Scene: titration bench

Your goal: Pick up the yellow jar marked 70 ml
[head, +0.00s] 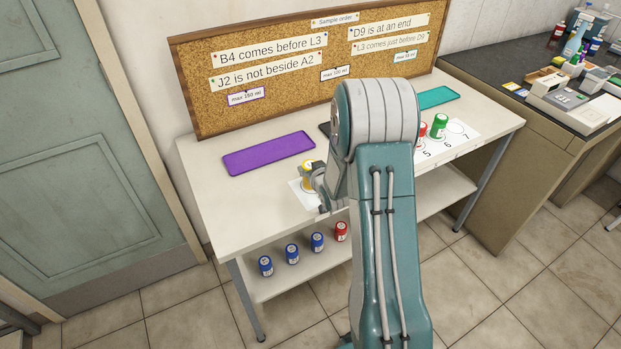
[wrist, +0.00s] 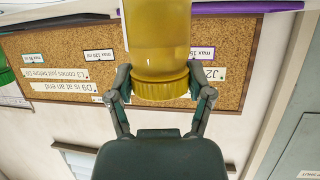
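A yellow jar (head: 307,176) is at the front left of the bench, by a white sheet (head: 305,197). In the wrist view the jar (wrist: 160,45) appears upside down with its ribbed yellow cap (wrist: 161,85) towards my gripper. My gripper (wrist: 161,80) has one finger against each side of the jar at the cap, with no clear gap showing. In the head view my gripper (head: 313,182) is at the jar's right side, partly hidden by my arm. No marking on the jar is readable. I cannot tell whether its base touches the bench.
A purple tray (head: 268,154) lies behind the jar; a teal tray (head: 437,97) is at the back right. A green jar (head: 439,125) stands on the numbered sheet (head: 467,139), beside a partly hidden red one. Blue jars (head: 292,254) and a red jar (head: 341,231) are on the lower shelf.

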